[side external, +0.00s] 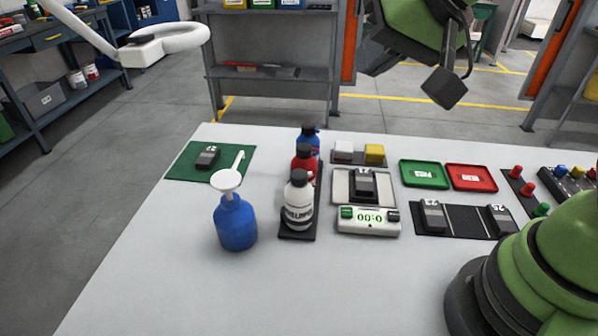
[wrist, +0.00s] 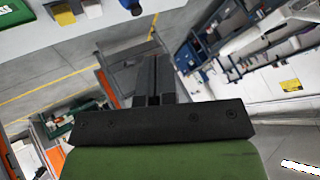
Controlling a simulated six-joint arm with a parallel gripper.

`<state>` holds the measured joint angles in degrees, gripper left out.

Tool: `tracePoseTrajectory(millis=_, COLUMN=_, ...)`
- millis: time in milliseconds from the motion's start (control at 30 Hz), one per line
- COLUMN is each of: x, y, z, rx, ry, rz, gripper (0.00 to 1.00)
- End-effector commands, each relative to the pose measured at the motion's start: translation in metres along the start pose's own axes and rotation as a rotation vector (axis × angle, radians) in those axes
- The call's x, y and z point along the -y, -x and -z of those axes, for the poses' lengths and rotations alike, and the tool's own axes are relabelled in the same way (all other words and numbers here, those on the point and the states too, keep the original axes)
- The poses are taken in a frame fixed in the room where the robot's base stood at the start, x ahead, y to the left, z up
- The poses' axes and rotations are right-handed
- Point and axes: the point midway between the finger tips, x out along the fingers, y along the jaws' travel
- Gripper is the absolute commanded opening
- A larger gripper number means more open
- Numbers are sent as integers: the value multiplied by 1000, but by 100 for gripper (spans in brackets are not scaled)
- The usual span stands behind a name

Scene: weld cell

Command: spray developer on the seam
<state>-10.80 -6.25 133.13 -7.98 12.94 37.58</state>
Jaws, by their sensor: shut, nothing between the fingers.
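My gripper (side external: 445,88) is raised high at the upper right, well above and behind the table items, with its fingers together and empty. The wrist view shows the closed black fingers (wrist: 153,80). A white bottle with a dark cap (side external: 298,202) stands upright at the front of a black rack (side external: 300,236), its label hard to read. Behind it are a red bottle (side external: 304,163) and a blue bottle (side external: 309,139). Dark numbered test blocks sit on a pale pad (side external: 362,185), on a green mat (side external: 207,157) and on a black plate (side external: 433,216). No seam can be made out.
A blue bottle with a white funnel-like top (side external: 236,222) stands left of the rack. A white timer (side external: 368,220) is in front of the pad. Green (side external: 424,174) and red (side external: 471,177) trays lie to the right. The table's front left (side external: 150,270) is clear.

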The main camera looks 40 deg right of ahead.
Motion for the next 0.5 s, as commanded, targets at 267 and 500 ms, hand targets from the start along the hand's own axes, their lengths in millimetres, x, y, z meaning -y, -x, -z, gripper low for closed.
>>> tracePoseTrajectory(millis=267, x=38, y=-67, z=-11, rx=22, ry=-17, rz=103, gripper=0)
tracePoseTrajectory(millis=500, x=49, y=-85, z=-20, rx=37, ry=-28, rz=147, gripper=0)
